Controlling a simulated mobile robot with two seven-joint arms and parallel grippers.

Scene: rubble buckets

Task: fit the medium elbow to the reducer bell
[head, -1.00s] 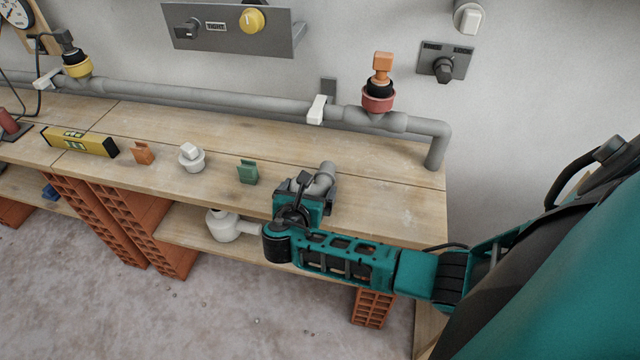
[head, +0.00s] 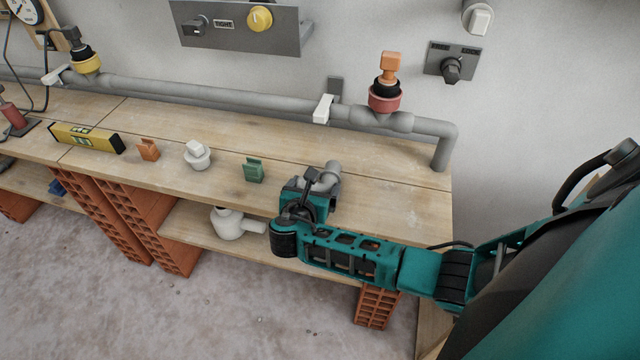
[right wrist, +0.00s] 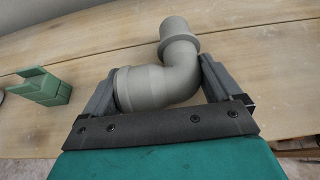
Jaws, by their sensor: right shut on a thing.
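A grey pipe elbow (head: 329,176) is held by my right gripper (head: 311,190) above the front part of the wooden bench. In the right wrist view the elbow (right wrist: 182,70) sits between the two fingers of the gripper (right wrist: 160,92). Its wide, stepped end is at the left finger, and its collared end points up and away. I cannot tell whether the wide end is a separate piece. No separate reducer bell can be told for sure; the grey wall pipe (head: 220,95) has wider sections below the red collar (head: 384,99). My left gripper is out of view.
On the bench (head: 400,207) stand a green clip (head: 254,170), a white fitting (head: 197,155), an orange clip (head: 148,149) and a yellow level (head: 86,138). A white trap (head: 229,223) lies on the lower shelf. The bench right of the gripper is clear.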

